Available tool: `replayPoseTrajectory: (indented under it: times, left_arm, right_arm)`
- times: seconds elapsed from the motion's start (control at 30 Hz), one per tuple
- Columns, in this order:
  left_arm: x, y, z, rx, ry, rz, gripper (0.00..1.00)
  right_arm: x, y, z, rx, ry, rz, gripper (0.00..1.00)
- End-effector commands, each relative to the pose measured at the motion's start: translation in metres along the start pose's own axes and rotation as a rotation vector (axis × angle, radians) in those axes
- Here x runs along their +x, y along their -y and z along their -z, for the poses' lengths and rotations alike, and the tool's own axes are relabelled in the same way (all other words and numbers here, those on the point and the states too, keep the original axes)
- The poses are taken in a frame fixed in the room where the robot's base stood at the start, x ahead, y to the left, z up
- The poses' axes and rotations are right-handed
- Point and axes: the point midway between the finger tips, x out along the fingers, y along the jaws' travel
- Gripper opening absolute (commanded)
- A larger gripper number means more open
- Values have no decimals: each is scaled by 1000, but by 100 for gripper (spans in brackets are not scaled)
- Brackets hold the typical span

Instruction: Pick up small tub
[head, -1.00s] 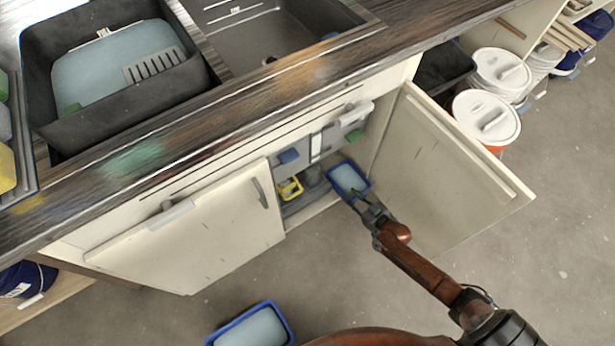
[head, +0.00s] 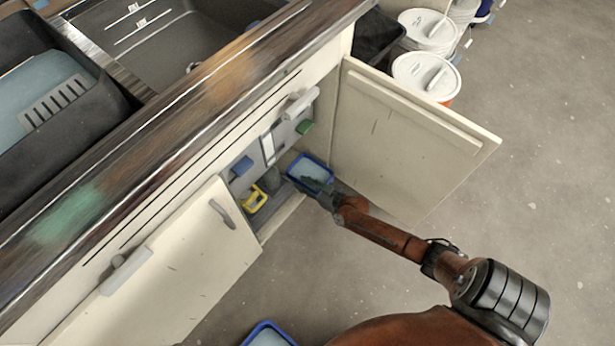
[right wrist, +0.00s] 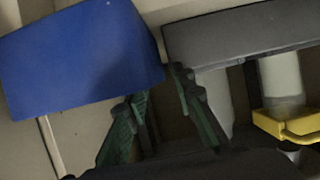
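A small tub with a blue rim and pale inside (head: 308,166) stands inside the open cabinet under the counter. In the right wrist view, its plain blue outer wall (right wrist: 80,60) fills the upper left. My right gripper (head: 312,186) is at the tub's near edge in the head view. In the right wrist view its two fingers (right wrist: 160,85) are apart, one tip just below the blue wall and the other just right of its corner. I cannot tell whether they touch it. My left gripper is out of view.
The open right cabinet door (head: 405,145) stands close beside my right arm. A yellow caddy (head: 256,198) sits left of the tub. A grey box-like edge (right wrist: 250,32) lies right of the fingers. Another blue-rimmed tub (head: 268,336) is on the floor. White-lidded buckets (head: 426,76) stand behind the door.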

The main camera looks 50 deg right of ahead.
Motion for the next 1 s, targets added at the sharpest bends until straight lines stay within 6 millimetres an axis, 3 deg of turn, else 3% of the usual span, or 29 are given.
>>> replayPoseTrajectory:
  times: [0.2, 0.53, 1.0]
  left_arm:
    - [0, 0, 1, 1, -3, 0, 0]
    - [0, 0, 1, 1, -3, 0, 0]
    - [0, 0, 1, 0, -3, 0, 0]
  right_arm:
    - [0, 0, 1, 0, -1, 0, 23]
    - [0, 0, 1, 0, 0, 0, 0]
    - [0, 0, 0, 0, 0, 0, 0]
